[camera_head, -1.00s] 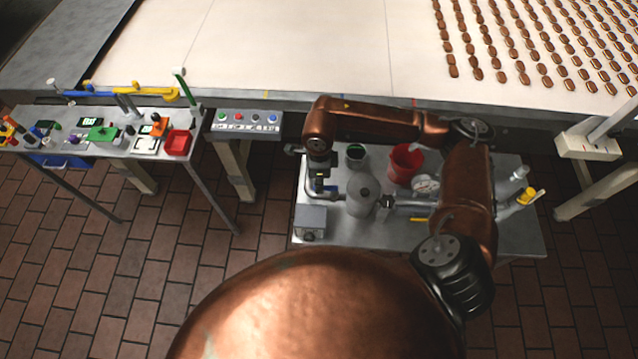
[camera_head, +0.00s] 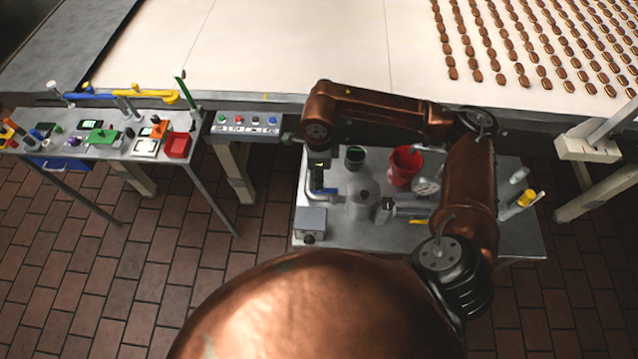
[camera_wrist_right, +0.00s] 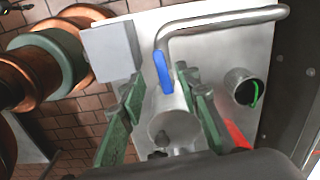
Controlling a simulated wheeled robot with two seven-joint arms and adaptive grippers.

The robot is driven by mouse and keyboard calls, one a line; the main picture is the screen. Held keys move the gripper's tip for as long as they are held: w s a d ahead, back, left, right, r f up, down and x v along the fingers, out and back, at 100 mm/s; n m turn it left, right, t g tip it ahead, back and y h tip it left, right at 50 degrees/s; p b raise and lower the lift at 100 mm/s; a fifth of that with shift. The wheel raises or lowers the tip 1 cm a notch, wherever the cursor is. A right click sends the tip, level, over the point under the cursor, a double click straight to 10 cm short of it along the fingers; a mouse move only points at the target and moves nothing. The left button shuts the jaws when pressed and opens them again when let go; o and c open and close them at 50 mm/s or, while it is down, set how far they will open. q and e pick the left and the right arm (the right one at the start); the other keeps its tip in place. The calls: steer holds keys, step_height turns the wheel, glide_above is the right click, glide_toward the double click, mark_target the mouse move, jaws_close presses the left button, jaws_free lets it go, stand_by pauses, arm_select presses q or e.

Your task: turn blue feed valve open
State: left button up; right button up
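The blue feed valve handle (camera_wrist_right: 163,72) is a narrow blue lever by a bent grey pipe (camera_wrist_right: 215,20) in the right wrist view. My right gripper (camera_wrist_right: 157,84) has green fingers spread apart, with the handle lying between the fingertips in that view. A gap shows on both sides of the handle; I cannot tell the depth between them. In the head view the handle (camera_head: 325,191) is a small blue patch on the cart's left side. My right gripper is mostly hidden there under the wrist of the copper arm. My left gripper is in neither view.
The metal cart (camera_head: 380,237) carries a grey tank (camera_head: 361,198), a red bucket (camera_head: 403,168), a dark cup (camera_head: 355,157), a gauge (camera_head: 428,186) and a grey box (camera_head: 310,222). A conveyor (camera_head: 300,45) lies behind. A cluttered side table (camera_head: 110,150) stands left.

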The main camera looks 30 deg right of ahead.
step_height(320, 180, up, 6)
steer(key=shift+r, duration=0.15)
stand_by(0.6)
